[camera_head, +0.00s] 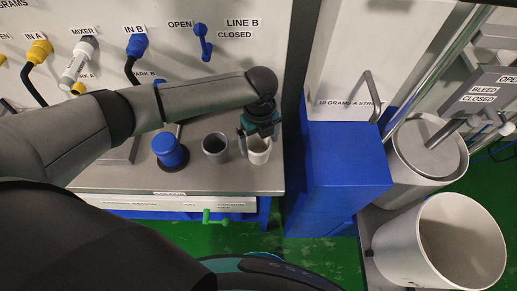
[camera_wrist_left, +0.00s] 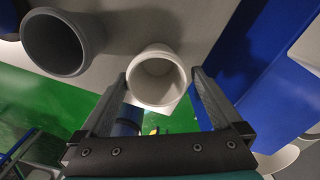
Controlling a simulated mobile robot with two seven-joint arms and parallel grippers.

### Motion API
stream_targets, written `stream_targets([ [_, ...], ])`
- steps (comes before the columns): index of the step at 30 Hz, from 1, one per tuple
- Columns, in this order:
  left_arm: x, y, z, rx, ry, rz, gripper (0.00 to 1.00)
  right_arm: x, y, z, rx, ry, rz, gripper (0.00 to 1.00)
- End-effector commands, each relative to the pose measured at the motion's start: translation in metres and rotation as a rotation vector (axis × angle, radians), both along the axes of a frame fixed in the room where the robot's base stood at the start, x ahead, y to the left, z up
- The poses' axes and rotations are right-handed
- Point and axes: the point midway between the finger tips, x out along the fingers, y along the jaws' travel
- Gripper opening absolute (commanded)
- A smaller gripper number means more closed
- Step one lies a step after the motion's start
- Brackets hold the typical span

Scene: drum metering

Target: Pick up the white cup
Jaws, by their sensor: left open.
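The white cup (camera_head: 259,152) stands upright near the right end of the grey bench top, directly under my left gripper. My left gripper (camera_head: 259,138) points down, with its fingers around the cup's upper part. In the left wrist view the white cup (camera_wrist_left: 158,78) shows its open mouth between the two spread fingers of the left gripper (camera_wrist_left: 160,85). The fingers are open, one on each side of the cup; whether either touches it I cannot tell. My right gripper is not in view.
A grey cup (camera_head: 215,147) stands just left of the white cup; it also shows in the left wrist view (camera_wrist_left: 58,42). A blue knob-like part (camera_head: 168,150) is further left. A blue cabinet (camera_head: 345,165) stands right of the bench. A large white drum (camera_head: 440,240) is at lower right.

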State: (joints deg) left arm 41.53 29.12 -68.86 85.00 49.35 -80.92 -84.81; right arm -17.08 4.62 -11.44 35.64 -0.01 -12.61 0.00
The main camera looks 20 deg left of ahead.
Motion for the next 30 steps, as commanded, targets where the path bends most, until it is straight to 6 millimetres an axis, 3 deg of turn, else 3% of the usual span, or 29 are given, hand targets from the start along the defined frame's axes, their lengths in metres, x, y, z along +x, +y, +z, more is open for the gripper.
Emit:
stream_targets([
  [7, -0.003, 0.002, -0.038, -0.001, 0.002, 0.001, 1.00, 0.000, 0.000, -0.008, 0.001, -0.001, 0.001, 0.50],
  [17, -0.003, 0.002, -0.043, -0.001, 0.001, 0.000, 0.99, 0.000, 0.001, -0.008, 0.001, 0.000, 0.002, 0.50],
  [30, -0.003, 0.002, -0.042, -0.001, 0.001, 0.000, 0.49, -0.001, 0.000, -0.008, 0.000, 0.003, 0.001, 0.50],
])
